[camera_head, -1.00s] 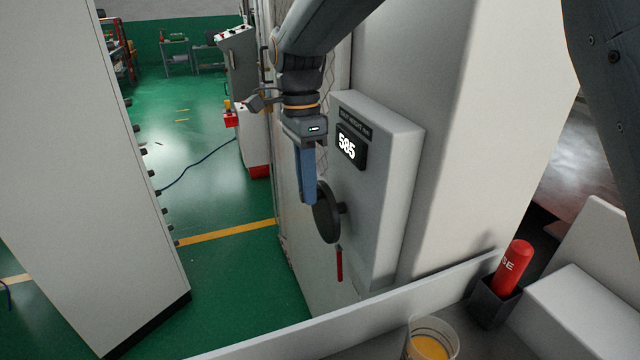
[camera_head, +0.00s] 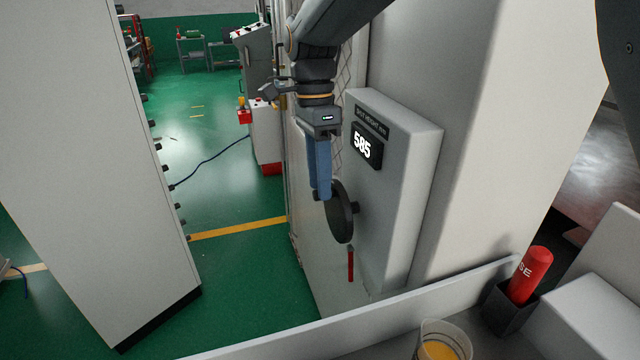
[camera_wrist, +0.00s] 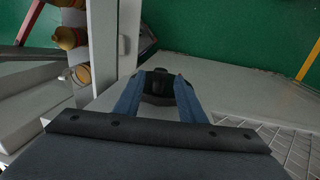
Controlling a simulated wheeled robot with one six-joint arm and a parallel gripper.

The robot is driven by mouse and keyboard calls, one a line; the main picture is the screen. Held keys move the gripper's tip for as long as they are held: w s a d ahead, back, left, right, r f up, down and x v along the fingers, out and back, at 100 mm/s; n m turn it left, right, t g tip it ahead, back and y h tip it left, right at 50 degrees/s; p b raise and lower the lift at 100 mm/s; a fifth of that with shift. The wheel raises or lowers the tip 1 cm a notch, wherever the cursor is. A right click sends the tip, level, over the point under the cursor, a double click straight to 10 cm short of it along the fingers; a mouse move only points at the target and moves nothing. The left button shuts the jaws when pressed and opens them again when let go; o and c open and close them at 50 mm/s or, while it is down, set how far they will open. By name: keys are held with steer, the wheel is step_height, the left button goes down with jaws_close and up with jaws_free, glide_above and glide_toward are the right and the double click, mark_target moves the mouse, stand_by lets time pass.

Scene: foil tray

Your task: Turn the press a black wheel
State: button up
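The black wheel (camera_head: 341,220) stands on the side of a grey press box (camera_head: 412,200), below a lit display (camera_head: 367,147) reading 585. My gripper (camera_head: 322,194) points down at the wheel's upper left rim. In the wrist view, the two blue fingers of my gripper (camera_wrist: 159,80) are spread apart. The dark wheel (camera_wrist: 158,87) shows between and just beyond their tips. I cannot tell whether the fingers touch it. Part of the wheel is hidden by the fingers in the head view.
A red lever (camera_head: 350,265) hangs below the wheel. A tall grey cabinet (camera_head: 90,180) stands at the left, with green floor (camera_head: 245,270) between. In front, a ledge (camera_head: 400,315) borders a red bottle (camera_head: 530,272) in a dark holder and a cup (camera_head: 443,342) with orange contents.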

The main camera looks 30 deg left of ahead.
step_height(320, 180, up, 7)
steer(key=b, duration=0.2)
steer(key=shift+w+a+f, duration=0.15)
steer(key=shift+w+a, duration=0.25)
